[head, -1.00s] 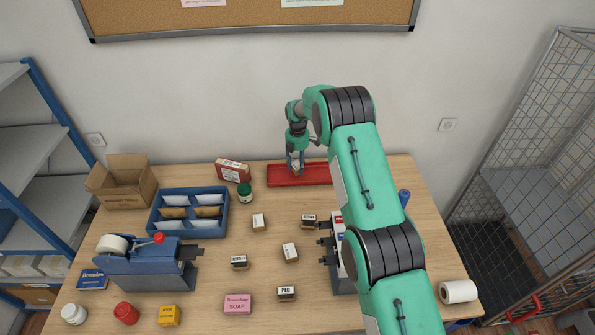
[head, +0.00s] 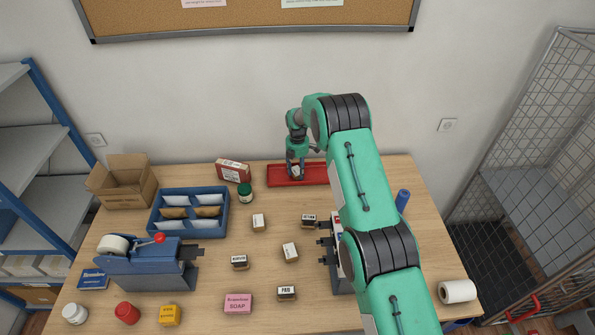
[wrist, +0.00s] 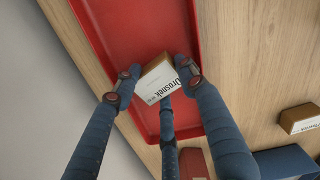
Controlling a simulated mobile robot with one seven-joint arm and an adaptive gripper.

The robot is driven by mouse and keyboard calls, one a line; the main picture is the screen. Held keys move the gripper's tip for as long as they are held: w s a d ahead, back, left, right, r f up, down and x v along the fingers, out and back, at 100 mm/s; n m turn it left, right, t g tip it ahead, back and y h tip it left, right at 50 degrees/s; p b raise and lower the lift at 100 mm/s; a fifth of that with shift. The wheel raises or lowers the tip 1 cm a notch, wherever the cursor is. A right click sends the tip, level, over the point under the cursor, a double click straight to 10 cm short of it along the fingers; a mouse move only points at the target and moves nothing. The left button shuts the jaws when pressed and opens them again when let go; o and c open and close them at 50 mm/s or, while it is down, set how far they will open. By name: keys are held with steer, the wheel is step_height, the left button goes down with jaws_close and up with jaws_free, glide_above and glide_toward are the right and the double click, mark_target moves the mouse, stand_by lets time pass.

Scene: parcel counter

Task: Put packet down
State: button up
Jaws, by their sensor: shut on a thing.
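My gripper (wrist: 158,85) is shut on a small packet (wrist: 154,82), a brown block with a white label reading roughly "Drosnek". In the wrist view the packet sits between the fingertips, over the red tray (wrist: 115,30). In the head view my gripper (head: 296,172) is at the left part of the red tray (head: 318,173) at the back of the table. The packet shows there only as a small pale patch. I cannot tell whether it touches the tray floor.
A red-and-white box (head: 233,171) and a green jar (head: 245,193) stand left of the tray. A blue sorting tray (head: 225,215) holds envelopes. Several stamp blocks, a pink soap box (head: 238,303) and a tape dispenser (head: 140,265) stand nearer. The tray's right part looks clear.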

mark_target(297, 171)
steer(key=shift+f, duration=0.2)
steer(key=o, duration=1.2)
steer(key=shift+r, duration=0.2)
step_height(297, 171, up, 12)
steer(key=shift+b, duration=0.45)
steer(key=shift+r, duration=0.1)
